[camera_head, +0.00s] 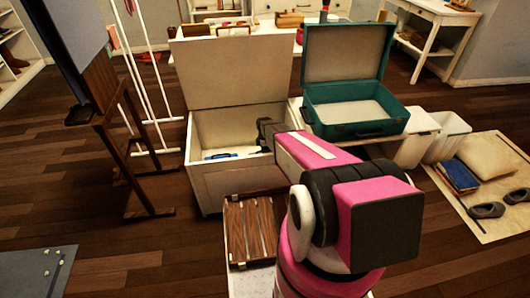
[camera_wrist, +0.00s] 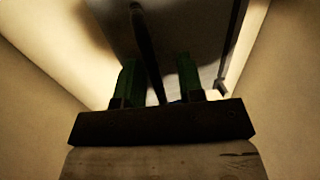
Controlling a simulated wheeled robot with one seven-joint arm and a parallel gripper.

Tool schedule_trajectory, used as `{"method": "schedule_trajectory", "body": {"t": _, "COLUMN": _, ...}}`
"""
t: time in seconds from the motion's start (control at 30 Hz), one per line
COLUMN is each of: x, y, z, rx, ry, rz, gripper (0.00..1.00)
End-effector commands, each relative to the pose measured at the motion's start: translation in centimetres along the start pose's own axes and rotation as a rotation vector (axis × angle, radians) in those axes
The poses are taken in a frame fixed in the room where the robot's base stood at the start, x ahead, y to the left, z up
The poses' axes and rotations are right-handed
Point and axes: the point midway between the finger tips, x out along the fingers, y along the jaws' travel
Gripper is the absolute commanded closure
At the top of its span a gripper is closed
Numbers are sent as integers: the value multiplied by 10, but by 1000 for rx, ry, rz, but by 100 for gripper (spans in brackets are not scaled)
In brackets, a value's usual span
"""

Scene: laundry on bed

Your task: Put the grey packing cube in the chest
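The white chest (camera_head: 238,187) stands open in the head view, its lid raised behind it. My arm reaches over its right side, and the arm hides part of the inside. In the wrist view, pale walls like the chest's inside (camera_wrist: 40,60) surround my gripper (camera_wrist: 158,75). Its two green fingers are apart. A flat grey thing, apparently the grey packing cube (camera_wrist: 185,25), lies beyond the fingertips. A dark narrow strip runs along it and between the fingers, with gaps on both sides. I cannot make out the cube in the head view.
A small blue thing (camera_head: 220,156) lies in the chest. An open teal suitcase (camera_head: 352,120) stands to the right, with white bins (camera_head: 446,140) beyond it. A slatted wooden piece (camera_head: 252,232) is in front of the chest. A wooden easel (camera_head: 125,150) stands left.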

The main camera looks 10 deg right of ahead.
Motion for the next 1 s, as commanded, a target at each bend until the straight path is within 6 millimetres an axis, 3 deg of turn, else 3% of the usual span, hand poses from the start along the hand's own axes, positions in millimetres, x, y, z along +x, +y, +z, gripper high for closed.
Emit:
{"method": "schedule_trajectory", "body": {"t": 0.23, "x": -14, "y": -1, "z": 0, "rx": 0, "ry": 0, "rz": 0, "gripper": 65}}
{"method": "schedule_trajectory", "body": {"t": 0.7, "x": -100, "y": 0, "z": 0, "rx": 0, "ry": 0, "rz": 2, "gripper": 65}}
{"method": "schedule_trajectory", "body": {"t": 1.0, "x": -124, "y": -8, "z": 0, "rx": 26, "ry": 0, "rz": 4, "gripper": 65}}
